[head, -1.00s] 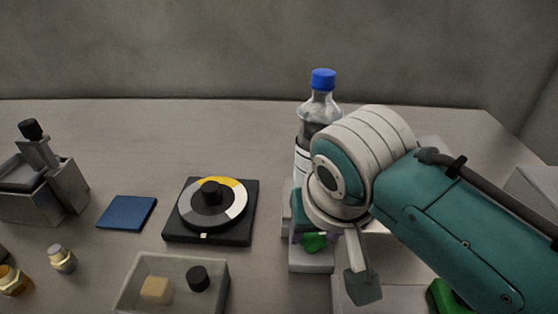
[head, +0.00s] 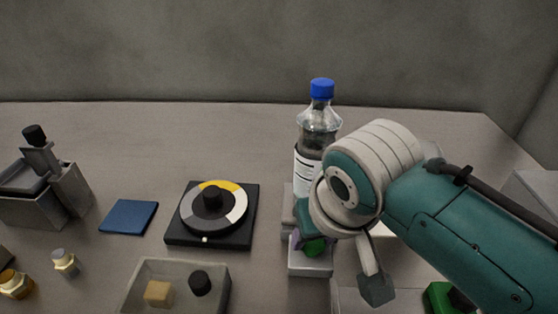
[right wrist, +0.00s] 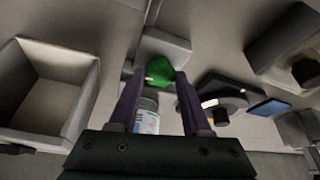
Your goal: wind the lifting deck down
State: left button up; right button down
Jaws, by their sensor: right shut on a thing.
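The lifting deck (head: 310,268) is a light grey stand right of the picture's middle in the head view. A clear bottle with a blue cap (head: 318,120) stands upright on it, its lower part behind my arm. A green knob (head: 314,247) is on the deck's front; it also shows in the right wrist view (right wrist: 160,70). My right gripper (right wrist: 160,84) is shut on the green knob, a purple finger on each side. In the head view my wrist hides much of the deck. My left gripper is out of view.
A black dial plate (head: 212,210) and a blue square (head: 129,216) lie left of the deck. An open grey tray (head: 225,290) holds a yellow block and a black knob. A metal fixture (head: 70,190) stands far left. The table behind the dial is clear.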

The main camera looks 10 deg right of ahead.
jog(key=shift+d+r+n+y+p, duration=0.15)
jog(key=shift+n+y+p, duration=0.15)
jog(key=shift+n+p, duration=0.45)
jog(key=shift+n+y+p, duration=0.3)
jog(key=shift+n+p, duration=0.05)
jog(key=shift+n, duration=0.7)
jog(key=shift+d+n+y, duration=0.15)
jog(key=shift+n+y, duration=0.25)
jog(key=shift+n, duration=0.5)
jog(key=shift+w+f+n+g+y, duration=0.1)
jog(key=shift+f+n+g+y, duration=0.15)
jog(key=shift+n, duration=0.65)
jog(key=n+b, duration=0.1)
jog(key=n+g+y+b, duration=0.1)
jog(key=n, duration=0.1)
jog(key=shift+w+d+f+n, duration=0.1)
jog(key=shift+w+d+n, duration=0.05)
jog(key=shift+n, duration=0.15)
jog(key=n+g+b, duration=0.1)
jog(key=n+b, duration=0.1)
jog(key=shift+w+n+y, duration=0.1)
jog(key=shift+n+y, duration=0.25)
jog(key=shift+n, duration=0.05)
jog(key=shift+n+g+b, duration=0.35)
jog(key=shift+n+b, duration=0.35)
jog(key=shift+b, duration=0.05)
